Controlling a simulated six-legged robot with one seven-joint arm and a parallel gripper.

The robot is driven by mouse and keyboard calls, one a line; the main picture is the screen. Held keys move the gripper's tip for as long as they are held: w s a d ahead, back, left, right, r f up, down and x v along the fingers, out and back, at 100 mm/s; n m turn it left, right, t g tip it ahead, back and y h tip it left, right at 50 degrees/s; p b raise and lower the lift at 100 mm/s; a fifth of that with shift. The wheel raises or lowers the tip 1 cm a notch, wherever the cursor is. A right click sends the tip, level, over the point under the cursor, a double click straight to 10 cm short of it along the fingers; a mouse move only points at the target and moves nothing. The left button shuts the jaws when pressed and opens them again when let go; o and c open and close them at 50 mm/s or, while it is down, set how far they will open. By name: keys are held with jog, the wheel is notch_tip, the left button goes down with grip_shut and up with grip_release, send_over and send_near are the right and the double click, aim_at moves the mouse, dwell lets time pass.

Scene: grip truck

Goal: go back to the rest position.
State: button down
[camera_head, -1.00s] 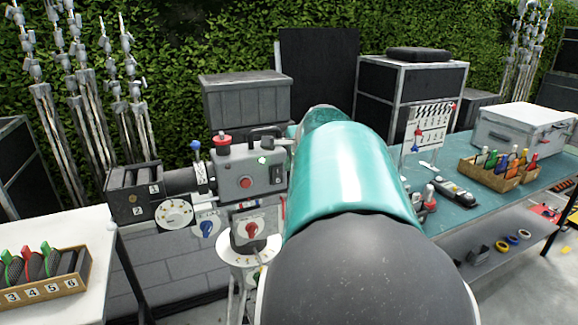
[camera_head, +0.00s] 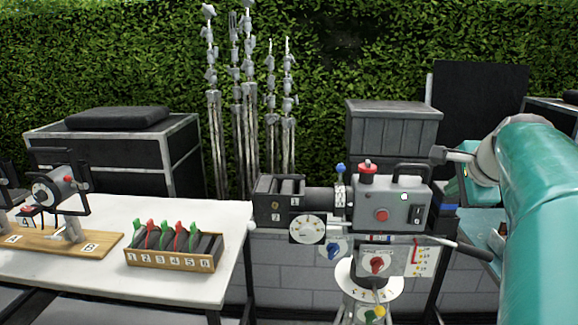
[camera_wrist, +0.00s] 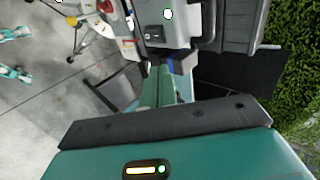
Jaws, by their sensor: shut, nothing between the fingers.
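In the wrist view my gripper (camera_wrist: 167,84) shows its narrow teal fingers together beyond the dark bar of its housing. The gripper is shut and empty. In the head view my teal arm fills the right edge, and its fingers cannot be made out there. The grey film camera (camera_head: 390,202) stands left of my arm, with a red knob on top and a black handle. Its grey body also shows at the top of the wrist view (camera_wrist: 180,18), beyond my fingers.
A white table (camera_head: 110,212) at left holds a numbered box (camera_head: 172,260) with coloured-handled items and a wooden board (camera_head: 75,243) with a device. Metal stands (camera_head: 240,110), a grey crate (camera_head: 393,125) and black cases (camera_head: 130,140) stand before the hedge. The wrist view shows open floor (camera_wrist: 50,115) at left.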

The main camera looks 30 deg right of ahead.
jog(key=w+a+f+n+y, duration=0.1)
jog(key=w+a+f+n, duration=0.1)
jog(key=a+n, duration=0.35)
jog(key=w+a+f+n+y, duration=0.1)
jog(key=a+f+n, duration=0.15)
jog(key=a, duration=0.65)
jog(key=w+a+f+n+y, duration=0.1)
jog(key=w+a+f+n, duration=0.15)
jog(key=a, duration=0.45)
jog(key=s+a+f+n+g, duration=0.1)
jog(key=s+a+f+n, duration=0.3)
jog(key=a, duration=0.5)
jog(key=s+a+f+n+g+y, duration=0.1)
jog(key=s+a+f+n, duration=0.3)
jog(key=a+n, duration=0.5)
notch_tip(320, 180, down, 3)
jog(key=shift+r+y, duration=0.15)
jog(key=shift+y, duration=0.15)
jog(key=shift+n, duration=0.25)
